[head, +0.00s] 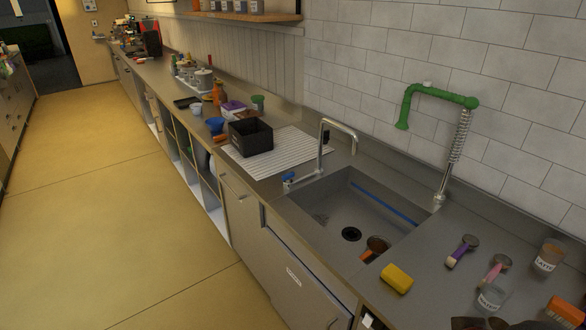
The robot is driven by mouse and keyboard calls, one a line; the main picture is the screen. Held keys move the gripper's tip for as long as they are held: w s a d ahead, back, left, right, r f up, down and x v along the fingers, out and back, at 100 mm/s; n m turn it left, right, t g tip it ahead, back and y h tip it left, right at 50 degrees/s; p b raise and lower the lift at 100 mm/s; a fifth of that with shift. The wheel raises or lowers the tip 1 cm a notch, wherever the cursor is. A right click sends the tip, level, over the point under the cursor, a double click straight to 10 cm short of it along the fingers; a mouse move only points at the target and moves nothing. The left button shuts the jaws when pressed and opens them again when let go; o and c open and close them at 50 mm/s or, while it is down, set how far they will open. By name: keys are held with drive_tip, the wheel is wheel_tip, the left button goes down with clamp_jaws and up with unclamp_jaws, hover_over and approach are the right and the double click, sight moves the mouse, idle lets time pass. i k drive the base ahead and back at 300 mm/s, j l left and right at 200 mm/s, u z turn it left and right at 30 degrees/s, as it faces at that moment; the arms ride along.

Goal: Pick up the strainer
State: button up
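I cannot make out for certain which thing is the strainer. A small round item with a dark brown and orange look (375,248) lies in the sink, leaning at its front wall to the right of the dark drain; it may be the strainer, but it is too small to tell. Two utensils with round grey heads, one purple-handled (462,251) and one pink-handled (495,269), lie on the counter right of the sink.
The steel sink (330,215) has a chrome tap (323,148) and a green-headed spray hose (440,95). A yellow sponge (397,278) lies by its right edge. Labelled cups (492,298) stand at right. A black bin (250,136) stands left. The yellow floor (110,200) is clear.

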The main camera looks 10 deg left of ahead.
sight(376, 244)
drive_tip(key=i+j+u, duration=0.1)
drive_tip(key=i+j, duration=0.95)
